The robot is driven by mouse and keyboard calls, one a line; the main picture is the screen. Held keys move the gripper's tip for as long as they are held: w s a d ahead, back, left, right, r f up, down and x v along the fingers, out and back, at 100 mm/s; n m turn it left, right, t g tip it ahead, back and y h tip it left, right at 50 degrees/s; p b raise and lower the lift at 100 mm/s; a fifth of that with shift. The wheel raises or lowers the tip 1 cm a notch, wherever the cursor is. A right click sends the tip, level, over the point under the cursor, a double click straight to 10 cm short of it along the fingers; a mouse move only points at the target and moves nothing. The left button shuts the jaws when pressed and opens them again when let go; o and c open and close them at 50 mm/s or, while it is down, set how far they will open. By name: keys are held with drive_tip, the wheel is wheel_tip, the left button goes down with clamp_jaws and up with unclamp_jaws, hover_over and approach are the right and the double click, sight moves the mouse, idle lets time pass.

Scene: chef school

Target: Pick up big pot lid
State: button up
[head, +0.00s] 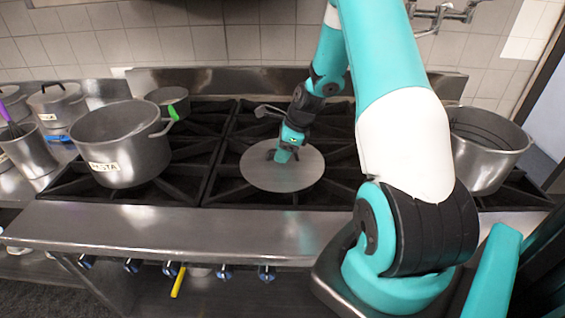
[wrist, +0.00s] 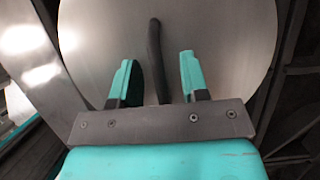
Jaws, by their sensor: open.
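The big pot lid (head: 260,178) is a flat round grey metal disc lying on the black stove grates in the middle of the head view. In the wrist view the lid (wrist: 235,45) fills most of the picture. Its dark bar handle (wrist: 154,50) runs between the two teal fingers. My gripper (head: 284,158) is over the lid with its fingers open. In the wrist view my gripper (wrist: 157,78) has one finger on each side of the handle, with a gap to each. I cannot tell how deep the fingers reach around the handle.
A large pot labelled as pasta (head: 120,145) stands on the grates to the left. Another open pot (head: 485,150) stands to the right, partly behind my arm. Smaller lidded pots (head: 58,105) and a utensil can (head: 30,152) are at the far left. The tiled wall (head: 230,45) closes the back.

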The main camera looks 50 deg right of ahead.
clamp_jaws()
